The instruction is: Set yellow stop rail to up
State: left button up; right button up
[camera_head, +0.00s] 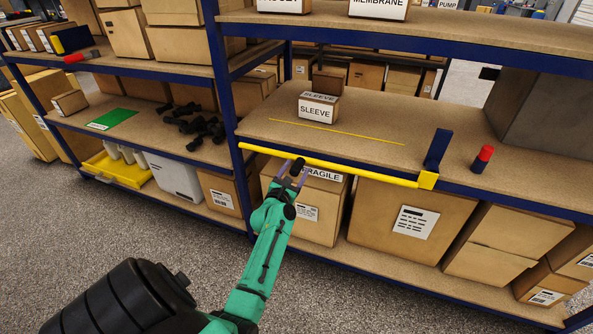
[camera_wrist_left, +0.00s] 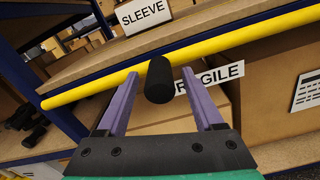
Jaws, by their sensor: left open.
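The yellow stop rail (camera_head: 350,168) lies low along the front edge of the middle shelf, ending in a yellow block by an upright blue bracket (camera_head: 438,150). It crosses the left wrist view (camera_wrist_left: 235,38) too. A black cylindrical handle (camera_head: 298,165) sticks out from the rail toward me, and also shows in the left wrist view (camera_wrist_left: 159,82). My left gripper (camera_head: 293,175) is open, with its purple fingers on either side of the handle. A gap shows beside the handle in the left wrist view. My right gripper is not in view.
A SLEEVE box (camera_head: 318,107) stands on the shelf behind a thin yellow line. Cardboard boxes (camera_head: 410,220), one marked FRAGILE, fill the level below the rail. An upper shelf (camera_head: 400,35) is above.

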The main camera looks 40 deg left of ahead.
pick_arm(q)
jog(key=shift+w+a, duration=0.15)
jog(key=shift+w, duration=0.25)
jog(key=shift+c, duration=0.3)
grip_shut()
dwell(0.8)
jog(key=shift+r, duration=0.1)
